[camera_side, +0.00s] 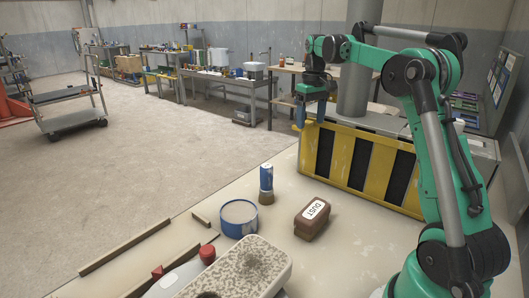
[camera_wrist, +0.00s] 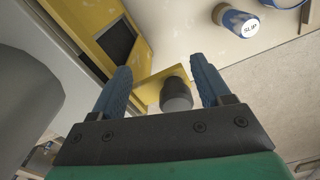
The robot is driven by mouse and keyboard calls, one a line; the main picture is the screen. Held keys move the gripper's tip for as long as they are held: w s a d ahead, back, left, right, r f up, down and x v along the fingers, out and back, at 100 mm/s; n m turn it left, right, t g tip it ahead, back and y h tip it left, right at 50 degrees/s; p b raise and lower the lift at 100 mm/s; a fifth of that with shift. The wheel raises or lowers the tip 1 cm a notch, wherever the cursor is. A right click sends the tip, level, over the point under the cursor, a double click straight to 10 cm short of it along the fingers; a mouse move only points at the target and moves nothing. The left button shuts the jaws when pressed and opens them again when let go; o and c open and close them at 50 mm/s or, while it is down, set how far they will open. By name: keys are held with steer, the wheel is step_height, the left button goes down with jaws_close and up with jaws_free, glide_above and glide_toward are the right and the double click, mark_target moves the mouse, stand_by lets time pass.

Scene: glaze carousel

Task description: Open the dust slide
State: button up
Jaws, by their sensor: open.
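My gripper (camera_side: 311,114) is open at the upper left corner of a yellow frame (camera_side: 320,150) with dark slots. In the wrist view its two blue fingers (camera_wrist: 160,66) stand apart, with a dark round knob (camera_wrist: 176,94) showing between them. The knob sits on a yellow plate (camera_wrist: 150,88) beside the yellow frame (camera_wrist: 92,22). I cannot tell whether the fingers touch the knob or how far off it is. No slide is labelled on the frame. A brown block (camera_side: 309,228) marked "DUST" lies on the table in front of it.
A blue tub (camera_side: 231,229), a blue and white cylinder (camera_side: 266,180) and a speckled pale block (camera_side: 232,268) stand on the table (camera_side: 355,245). A jar marked "SLIP" (camera_wrist: 237,27) shows in the wrist view. Wooden strips (camera_side: 125,247) lie at the left. A grey column (camera_side: 357,90) rises behind the frame.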

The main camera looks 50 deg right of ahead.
step_height(320, 180, up, 6)
steer(key=s, duration=0.1)
steer(key=a+n+t+h, duration=0.1)
steer(key=a+t, duration=0.1)
steer(key=a, duration=0.8)
steer(key=s+a+f+n+t, duration=0.1)
steer(key=s+a+f+t, duration=0.1)
steer(key=a+f, duration=0.3)
steer(key=s+a+f+n+t+y, duration=0.1)
steer(key=s+a+f+t, duration=0.2)
steer(key=a, duration=0.7)
step_height(320, 180, down, 2)
steer(key=shift+s+f+n, duration=0.15)
steer(key=shift+s+n, duration=0.15)
steer(key=shift+s, duration=0.6)
